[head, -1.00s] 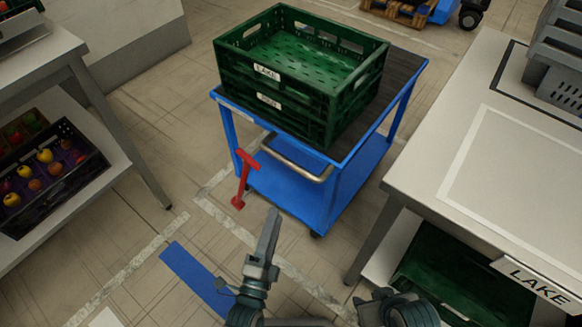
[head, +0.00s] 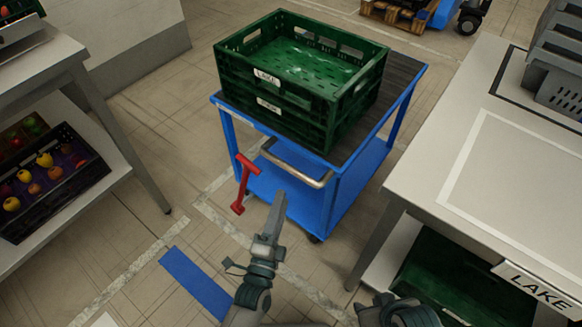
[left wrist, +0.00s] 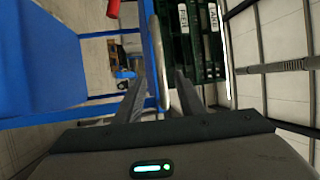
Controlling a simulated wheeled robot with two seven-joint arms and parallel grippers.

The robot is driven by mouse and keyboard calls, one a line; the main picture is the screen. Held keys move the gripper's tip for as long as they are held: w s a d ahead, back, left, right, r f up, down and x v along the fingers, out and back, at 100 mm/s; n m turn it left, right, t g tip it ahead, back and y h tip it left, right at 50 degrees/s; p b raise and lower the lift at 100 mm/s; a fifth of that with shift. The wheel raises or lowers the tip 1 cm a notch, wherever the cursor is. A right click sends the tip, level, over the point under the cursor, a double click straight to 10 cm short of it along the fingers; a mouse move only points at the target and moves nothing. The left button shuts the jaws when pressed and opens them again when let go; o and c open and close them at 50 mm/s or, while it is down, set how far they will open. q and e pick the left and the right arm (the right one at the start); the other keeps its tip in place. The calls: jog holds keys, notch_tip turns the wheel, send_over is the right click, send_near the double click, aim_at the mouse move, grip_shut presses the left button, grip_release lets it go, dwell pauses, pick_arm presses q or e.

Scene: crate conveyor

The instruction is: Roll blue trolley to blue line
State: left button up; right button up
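The blue trolley (head: 322,195) stands at centre with a steel handle (head: 298,173) on its near side. Stacked green crates (head: 285,110) labelled LAKE rest on its top deck. The blue line (head: 197,283) lies on the floor, nearer to me and left of the trolley. My left gripper (head: 278,205) is just in front of and below the handle in the head view, apart from it.
A red lever (head: 244,182) stands at the trolley's near left. A white table (head: 455,165) with a green crate (head: 455,285) below is close on the right. A shelf (head: 100,190) with a fruit crate (head: 45,185) is on the left. Floor around the blue line is clear.

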aim_at(291, 169)
pick_arm(q)
jog(key=x, duration=1.1)
jog(key=shift+w, duration=0.2)
grip_shut()
